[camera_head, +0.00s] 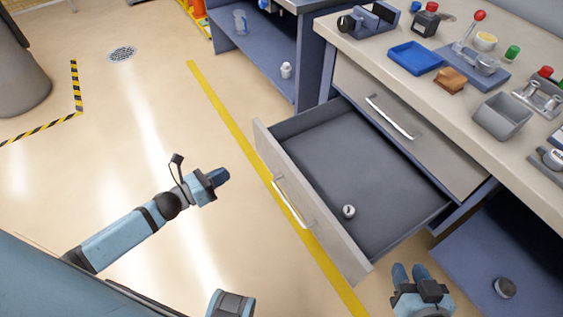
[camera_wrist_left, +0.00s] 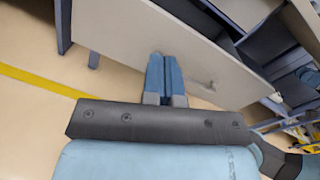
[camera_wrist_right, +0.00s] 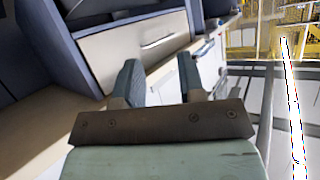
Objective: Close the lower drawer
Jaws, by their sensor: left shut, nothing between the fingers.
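The lower drawer (camera_head: 350,165) is pulled far out from the workbench in the head view. Its pale front panel (camera_head: 325,240) carries a silver bar handle (camera_head: 291,204). A small round metal-and-white part (camera_head: 348,211) lies on the drawer floor. My left gripper (camera_head: 221,176) is shut and empty, out in front of the panel and apart from it in the head view. Its closed fingers (camera_wrist_left: 164,75) show before a pale panel (camera_wrist_left: 140,30) in the left wrist view. My right gripper (camera_head: 409,272) is open and empty, beside the drawer's near right corner; its fingers (camera_wrist_right: 160,82) are spread.
The upper drawer (camera_head: 400,120) is shut above the lower one. The bench top (camera_head: 340,32) holds a blue tray (camera_head: 415,58), a grey bin (camera_head: 502,117) and several fittings. Open shelves (camera_head: 265,55) stand at the back. The floor left of the drawer is clear.

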